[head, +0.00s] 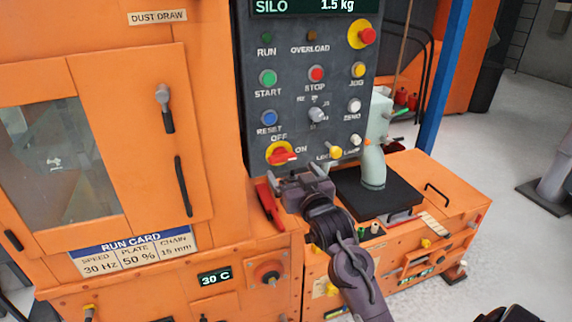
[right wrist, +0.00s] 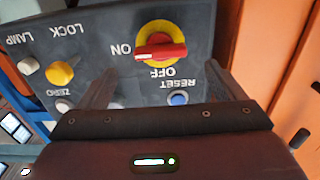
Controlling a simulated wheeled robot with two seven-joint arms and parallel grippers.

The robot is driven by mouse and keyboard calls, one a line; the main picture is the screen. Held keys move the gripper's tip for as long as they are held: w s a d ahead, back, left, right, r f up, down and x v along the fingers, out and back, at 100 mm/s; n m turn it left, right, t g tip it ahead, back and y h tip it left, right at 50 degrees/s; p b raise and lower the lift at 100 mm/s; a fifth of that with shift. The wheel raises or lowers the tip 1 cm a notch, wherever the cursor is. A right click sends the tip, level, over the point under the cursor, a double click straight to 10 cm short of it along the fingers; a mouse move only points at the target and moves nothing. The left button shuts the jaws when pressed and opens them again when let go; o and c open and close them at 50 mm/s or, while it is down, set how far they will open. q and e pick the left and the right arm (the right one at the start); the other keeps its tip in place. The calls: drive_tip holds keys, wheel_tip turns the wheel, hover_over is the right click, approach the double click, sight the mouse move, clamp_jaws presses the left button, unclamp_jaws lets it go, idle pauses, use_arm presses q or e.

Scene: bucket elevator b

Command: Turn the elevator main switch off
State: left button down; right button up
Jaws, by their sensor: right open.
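The main switch (head: 281,153) is a red handle on a yellow disc at the lower left of the dark control panel. The OFF label is above it and ON to its right. In the right wrist view the panel appears upside down; there the switch's red handle (right wrist: 160,52) lies horizontal, its end toward ON. My right gripper (head: 304,172) is open and empty just below the switch, partly covering the panel's lower edge. In the right wrist view its fingers (right wrist: 160,80) are spread apart, with the switch beyond them and no visible contact.
The control panel (head: 337,85) carries several buttons close by, including a blue reset button (head: 267,118) and a yellow knob (head: 335,153). A red-handled object (head: 268,205) stands left of my right gripper. An orange cabinet (head: 130,110) borders the panel's left; a pale spout (head: 373,165) stands to the right.

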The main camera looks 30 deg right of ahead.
sight(284, 160)
drive_tip(key=x, duration=0.5)
drive_tip(key=shift+w+p, duration=0.3)
drive_tip(key=shift+p, duration=0.1)
drive_tip(key=c, duration=1)
